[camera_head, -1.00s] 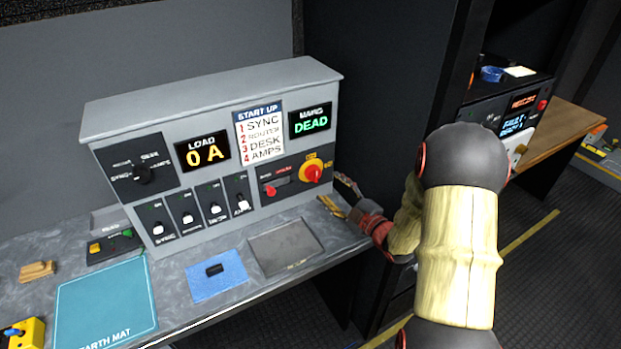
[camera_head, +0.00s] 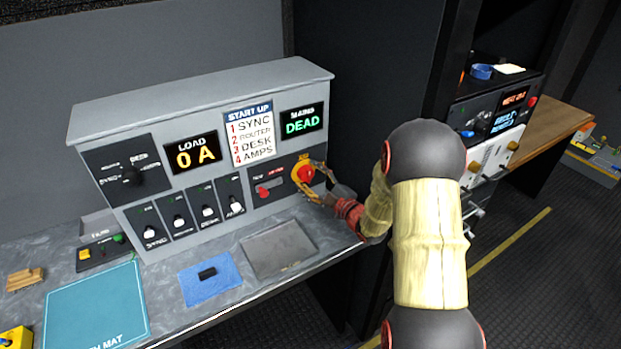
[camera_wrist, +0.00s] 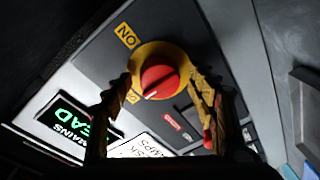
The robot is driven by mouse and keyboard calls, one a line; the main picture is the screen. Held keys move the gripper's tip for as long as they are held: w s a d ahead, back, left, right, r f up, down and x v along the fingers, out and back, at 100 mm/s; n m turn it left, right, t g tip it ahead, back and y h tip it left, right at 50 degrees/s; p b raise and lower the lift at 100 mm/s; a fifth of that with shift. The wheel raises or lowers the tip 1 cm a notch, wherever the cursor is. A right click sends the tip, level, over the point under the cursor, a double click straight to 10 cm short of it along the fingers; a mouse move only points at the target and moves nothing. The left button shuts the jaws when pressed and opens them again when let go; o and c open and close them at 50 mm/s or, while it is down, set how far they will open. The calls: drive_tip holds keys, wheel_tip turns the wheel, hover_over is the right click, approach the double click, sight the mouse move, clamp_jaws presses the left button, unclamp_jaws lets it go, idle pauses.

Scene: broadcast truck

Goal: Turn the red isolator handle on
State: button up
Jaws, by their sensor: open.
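The red isolator handle (camera_head: 306,174) is a round red knob on a yellow surround, at the right end of the grey console's front. In the wrist view the red handle (camera_wrist: 160,81) sits centrally, with a white mark toward its lower left. A yellow ON label (camera_wrist: 127,36) is at its upper left, and another yellow label, partly hidden by a finger, is at its lower left. My gripper (camera_wrist: 163,84) is open, one finger on each side of the handle; I cannot tell whether they touch it. In the head view my gripper (camera_head: 318,182) is at the panel.
The mains display (camera_head: 301,122) reads DEAD and the load display (camera_head: 197,154) reads 0 A. A smaller red switch (camera_head: 264,192) is left of the handle.

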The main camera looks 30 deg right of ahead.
drive_tip(key=shift+c, duration=1.1)
drive_tip(key=c, duration=1)
drive_tip(key=shift+o, duration=0.2)
drive_tip(key=shift+m, duration=0.4)
drive_tip(key=m+b, duration=0.1)
drive_tip(key=m, duration=0.2)
drive_tip(key=shift+f+m+t, duration=0.15)
drive_tip(key=shift+m+t, duration=0.15)
drive_tip(key=shift+m, duration=0.1)
drive_tip(key=m, duration=0.4)
drive_tip(key=shift+m, duration=0.4)
drive_tip(key=m+h, duration=0.1)
drive_tip(key=m, duration=0.4)
drive_tip(key=shift+a+t, duration=0.1)
drive_tip(key=shift+t, duration=0.3)
drive_tip(key=m+h+p, duration=0.1)
drive_tip(key=m, duration=0.3)
drive_tip(key=shift+m, duration=0.6)
